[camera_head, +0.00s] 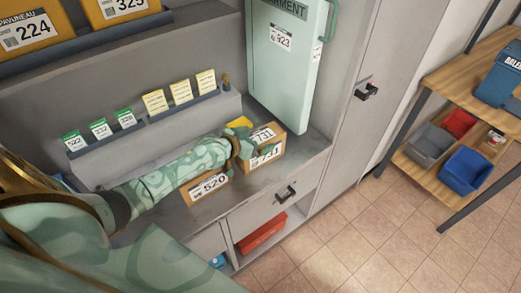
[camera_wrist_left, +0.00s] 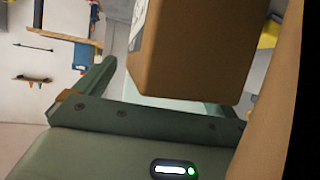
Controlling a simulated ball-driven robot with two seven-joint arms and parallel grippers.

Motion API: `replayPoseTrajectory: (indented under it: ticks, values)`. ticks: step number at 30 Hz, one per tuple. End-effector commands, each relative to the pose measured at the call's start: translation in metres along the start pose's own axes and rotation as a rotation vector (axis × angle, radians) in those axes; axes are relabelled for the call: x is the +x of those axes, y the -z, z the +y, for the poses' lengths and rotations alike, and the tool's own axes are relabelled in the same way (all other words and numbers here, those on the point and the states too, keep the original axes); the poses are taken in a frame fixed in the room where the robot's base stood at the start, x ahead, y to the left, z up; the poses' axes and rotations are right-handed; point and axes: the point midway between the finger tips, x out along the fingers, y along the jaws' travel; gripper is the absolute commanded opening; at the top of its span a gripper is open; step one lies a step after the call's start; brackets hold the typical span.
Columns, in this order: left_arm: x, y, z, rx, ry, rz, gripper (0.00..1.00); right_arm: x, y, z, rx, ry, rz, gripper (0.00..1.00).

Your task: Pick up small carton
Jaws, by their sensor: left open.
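A small brown carton (camera_head: 270,153) labelled 731 stands on the grey counter below the mint locker door. A second brown carton (camera_head: 208,188) labelled 520 stands to its left, partly hidden behind my left arm. My left gripper (camera_head: 246,148) is open at the left side of the 731 carton, with its fingers partly over it. In the left wrist view a brown carton (camera_wrist_left: 195,50) fills the upper middle, close to a green finger. Whether it lies fully between the fingers I cannot tell. My right gripper is not in view.
A grey ledge (camera_head: 160,135) with green and yellow cards runs behind the counter. The mint locker door (camera_head: 285,65) stands behind the cartons. A wooden rack with bins (camera_head: 466,170) stands at right; the tiled floor between is clear.

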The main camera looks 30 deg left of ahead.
Motion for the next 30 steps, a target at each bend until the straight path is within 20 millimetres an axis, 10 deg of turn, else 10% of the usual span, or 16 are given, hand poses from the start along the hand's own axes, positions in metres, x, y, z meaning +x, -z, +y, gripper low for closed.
replayPoseTrajectory:
  ticks: [5, 13, 30]
  values:
    - [-0.001, 0.001, 0.000, 0.000, 0.000, 0.001, 0.93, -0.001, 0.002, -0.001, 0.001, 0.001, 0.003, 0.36]
    - [-0.001, 0.000, 0.000, 0.000, 0.000, 0.000, 0.18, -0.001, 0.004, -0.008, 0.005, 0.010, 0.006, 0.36]
    - [-0.013, 0.027, 0.001, -0.001, -0.002, 0.005, 0.00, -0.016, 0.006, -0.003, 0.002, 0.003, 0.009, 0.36]
